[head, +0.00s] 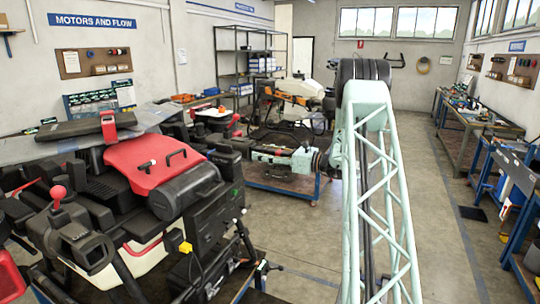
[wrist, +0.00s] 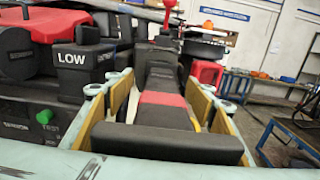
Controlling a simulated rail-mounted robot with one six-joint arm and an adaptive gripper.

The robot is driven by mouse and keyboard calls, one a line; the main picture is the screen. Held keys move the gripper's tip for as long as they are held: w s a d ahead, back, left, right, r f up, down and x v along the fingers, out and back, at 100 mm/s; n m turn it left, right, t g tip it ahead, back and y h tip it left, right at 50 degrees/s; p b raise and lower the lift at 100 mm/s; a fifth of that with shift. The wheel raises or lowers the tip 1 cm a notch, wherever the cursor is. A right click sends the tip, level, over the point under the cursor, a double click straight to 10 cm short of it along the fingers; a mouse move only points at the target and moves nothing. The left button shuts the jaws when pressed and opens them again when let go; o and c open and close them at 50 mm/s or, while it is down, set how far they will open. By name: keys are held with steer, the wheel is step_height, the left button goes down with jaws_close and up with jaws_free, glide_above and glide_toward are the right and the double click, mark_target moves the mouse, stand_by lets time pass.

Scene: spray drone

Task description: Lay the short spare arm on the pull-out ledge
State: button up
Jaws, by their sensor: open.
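My gripper (head: 265,157) reaches leftward in the head view, low beside the large black and red machine. In the wrist view my gripper (wrist: 160,88) is open, its yellow-padded fingers spread to either side. A dark bar with a red band (wrist: 163,99), perhaps the short spare arm, lies between them; space shows beside it, and I cannot tell whether either pad touches it. Its near end is hidden behind the black block at the front of the wrist view. I cannot make out the pull-out ledge for certain in either view.
The black and red machine (head: 150,165) fills the left, with a black bar with a red clip (head: 85,128) on top. In the wrist view, a black "LOW" block (wrist: 85,60) stands close to the left finger. Workbenches (head: 480,130) line the right wall. The central floor (head: 290,235) is clear.

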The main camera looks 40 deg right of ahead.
steer(key=shift+w+a, duration=0.2)
steer(key=shift+w, duration=0.3)
steer(key=shift+w+r, duration=0.15)
steer(key=shift+w+r, duration=0.15)
steer(key=shift+r, duration=0.2)
stand_by(0.5)
steer(key=shift+a+f+b, duration=0.2)
steer(key=shift+b, duration=0.15)
stand_by(0.6)
steer(key=shift+f, duration=0.1)
steer(key=c, duration=1.5)
steer(key=o, duration=1.3)
steer(key=shift+a+f, duration=0.1)
steer(key=shift+s+f, duration=0.1)
steer(key=shift+s, duration=0.2)
